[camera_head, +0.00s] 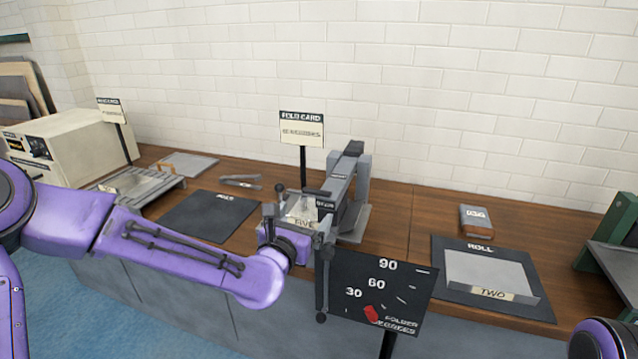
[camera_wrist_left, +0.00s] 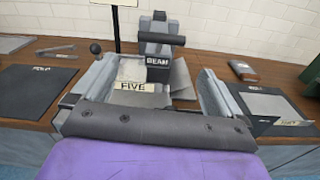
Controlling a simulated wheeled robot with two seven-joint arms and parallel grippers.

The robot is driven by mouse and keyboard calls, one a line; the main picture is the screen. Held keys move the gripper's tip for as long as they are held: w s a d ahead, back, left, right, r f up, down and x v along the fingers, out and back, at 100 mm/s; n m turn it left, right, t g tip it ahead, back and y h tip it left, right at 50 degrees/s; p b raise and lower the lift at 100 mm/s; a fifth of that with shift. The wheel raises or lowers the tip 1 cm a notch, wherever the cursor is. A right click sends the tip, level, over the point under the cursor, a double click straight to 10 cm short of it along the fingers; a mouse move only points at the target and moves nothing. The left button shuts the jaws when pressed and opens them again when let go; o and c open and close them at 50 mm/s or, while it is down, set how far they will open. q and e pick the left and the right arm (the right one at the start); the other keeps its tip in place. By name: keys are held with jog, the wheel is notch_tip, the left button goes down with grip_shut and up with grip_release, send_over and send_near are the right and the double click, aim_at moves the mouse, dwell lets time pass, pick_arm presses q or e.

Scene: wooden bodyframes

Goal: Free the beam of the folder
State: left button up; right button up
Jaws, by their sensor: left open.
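The folder (camera_head: 350,200) is a grey machine on the bench at centre. Its beam (camera_head: 326,205), labelled BEAM, has a dark crossbar handle and also shows in the left wrist view (camera_wrist_left: 157,61). A card marked FIVE (camera_wrist_left: 134,86) lies at the beam's front; whether the beam presses on it I cannot tell. A ball-topped lever (camera_head: 280,189) stands at the folder's left side. My left gripper (camera_head: 298,234) is open at the folder's front, its fingers spread wide in the left wrist view (camera_wrist_left: 155,82), with the beam ahead between them. Contact is unclear. My right gripper is out of view.
An angle board (camera_head: 410,292) with 30, 60, 90 and a red pointer (camera_head: 371,314) stands in front. A dark mat (camera_head: 205,215) lies left. A ROLL mat (camera_head: 455,250) with a card marked TWO (camera_head: 490,293) lies right. A sign (camera_head: 301,128) stands behind.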

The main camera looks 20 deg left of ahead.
aim_at(316, 191)
pick_arm(q)
jog(key=shift+n, duration=0.4)
jog(key=w+p, duration=0.1)
jog(key=w, duration=0.2)
jog(key=w+r+p, duration=0.1)
jog(key=w, duration=0.2)
jog(key=w+r+p, duration=0.1)
jog(key=w, duration=0.3)
jog(key=shift+d, duration=0.2)
jog(key=shift+w, duration=0.45)
jog(key=shift+f, duration=0.1)
